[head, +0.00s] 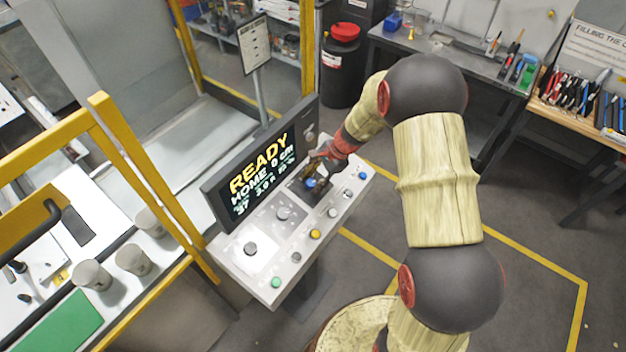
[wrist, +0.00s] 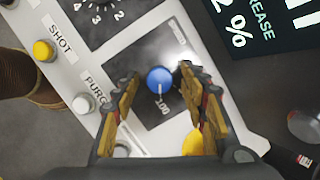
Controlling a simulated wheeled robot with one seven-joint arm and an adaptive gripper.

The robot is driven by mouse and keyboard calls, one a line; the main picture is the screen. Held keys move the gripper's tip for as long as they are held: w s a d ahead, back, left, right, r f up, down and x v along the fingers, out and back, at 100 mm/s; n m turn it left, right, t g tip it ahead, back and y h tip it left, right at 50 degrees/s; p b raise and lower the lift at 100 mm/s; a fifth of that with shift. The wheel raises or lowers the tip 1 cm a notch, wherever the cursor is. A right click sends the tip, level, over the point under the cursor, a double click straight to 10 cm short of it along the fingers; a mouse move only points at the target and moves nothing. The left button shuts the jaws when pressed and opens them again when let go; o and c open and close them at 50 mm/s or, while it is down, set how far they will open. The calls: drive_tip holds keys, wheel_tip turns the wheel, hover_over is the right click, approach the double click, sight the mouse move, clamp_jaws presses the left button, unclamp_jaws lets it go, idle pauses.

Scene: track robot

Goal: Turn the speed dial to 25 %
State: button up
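The speed dial appears to be the round blue knob (wrist: 160,80) on a dark square plate. A white line on it points toward a printed "100" in the wrist view. My gripper (wrist: 159,72) is open, with one finger on each side of the knob and gaps visible between. I cannot tell how far the fingertips are above the plate. In the head view the blue knob (head: 310,183) shows partly behind my gripper (head: 314,178). Other scale marks around the knob are hidden or unreadable.
The slanted console (head: 232,250) carries other knobs and coloured buttons, including a green one (head: 276,282) and a yellow one (head: 315,234). A dark display (head: 218,203) reading "READY" rises behind the controls. Yellow guard posts (head: 150,170) stand left of the console.

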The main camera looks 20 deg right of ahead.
drive_tip(key=shift+c, duration=1.1)
drive_tip(key=c, duration=0.8)
drive_tip(key=shift+c, duration=0.3)
drive_tip(key=shift+n, duration=0.4)
drive_tip(key=n+g+b, duration=0.1)
drive_tip(key=n+b, duration=0.1)
drive_tip(key=n, duration=0.2)
drive_tip(key=shift+w+n+h, duration=0.1)
drive_tip(key=shift+n+h, duration=0.2)
drive_tip(key=n+g+h+b, duration=0.1)
drive_tip(key=n+b, duration=0.1)
drive_tip(key=n, duration=0.3)
drive_tip(key=n+h+b, duration=0.1)
drive_tip(key=n+b, duration=0.1)
drive_tip(key=n, duration=0.4)
drive_tip(key=shift+a+n+g, duration=0.15)
drive_tip(key=shift+n+g, duration=0.15)
drive_tip(key=n+h, duration=0.1)
drive_tip(key=n, duration=0.2)
drive_tip(key=n+h+b, duration=0.1)
drive_tip(key=n, duration=0.2)
drive_tip(key=shift+r, duration=0.1)
drive_tip(key=shift+n, duration=0.3)
